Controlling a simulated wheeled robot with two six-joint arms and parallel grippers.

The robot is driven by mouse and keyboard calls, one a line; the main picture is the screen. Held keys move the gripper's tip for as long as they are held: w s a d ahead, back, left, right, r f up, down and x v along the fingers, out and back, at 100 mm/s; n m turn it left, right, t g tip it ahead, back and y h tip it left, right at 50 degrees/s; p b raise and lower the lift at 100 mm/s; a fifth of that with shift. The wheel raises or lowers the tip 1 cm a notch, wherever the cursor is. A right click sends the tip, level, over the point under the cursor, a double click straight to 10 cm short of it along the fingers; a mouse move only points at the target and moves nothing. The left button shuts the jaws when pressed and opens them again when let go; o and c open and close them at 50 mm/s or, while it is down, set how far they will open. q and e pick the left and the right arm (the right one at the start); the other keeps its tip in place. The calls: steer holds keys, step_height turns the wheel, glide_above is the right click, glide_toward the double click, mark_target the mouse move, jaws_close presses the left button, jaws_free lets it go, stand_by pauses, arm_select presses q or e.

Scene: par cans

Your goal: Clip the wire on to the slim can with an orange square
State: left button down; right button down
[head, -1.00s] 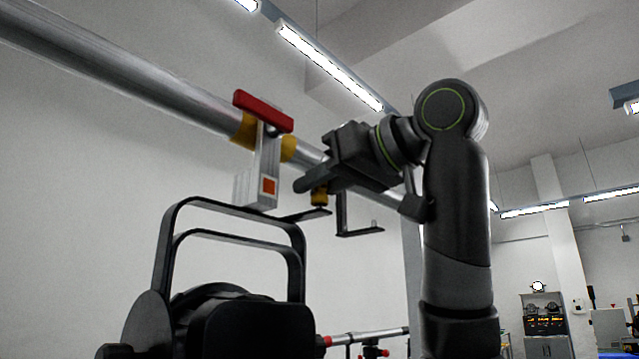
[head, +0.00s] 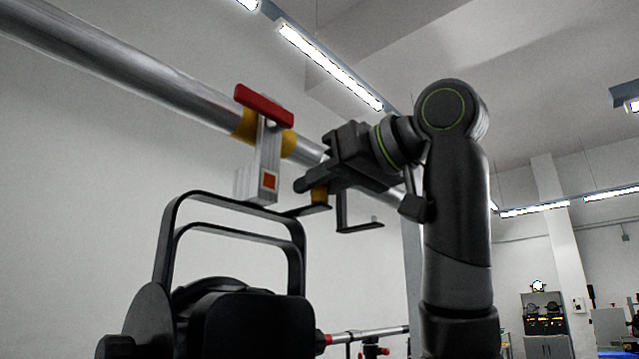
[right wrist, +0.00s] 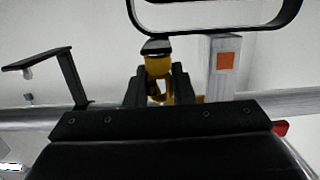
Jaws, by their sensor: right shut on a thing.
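The orange square (head: 270,181) is on a grey metal clamp (head: 268,150) that hangs from a thick pipe. Below it is a black can (head: 240,325) with a black looped yoke (head: 232,197). My right gripper (head: 308,186) is shut on a yellow piece (right wrist: 158,68), beside the clamp and apart from it in the head view. The right gripper's fingers (right wrist: 158,88) close around this piece in the right wrist view, where the orange square (right wrist: 226,60) shows to its right. I cannot make out a wire strand. My left gripper is not in view.
The metal pipe (head: 130,80) runs across above the can, close behind my right gripper. The clamp has a red handle (head: 263,105) and yellow jaws. A lower rail (head: 365,335) with red parts and a cabinet (head: 544,313) stand further back.

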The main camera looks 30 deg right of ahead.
steer(key=c, duration=1.2)
jaws_free()
steer(key=shift+o, duration=0.2)
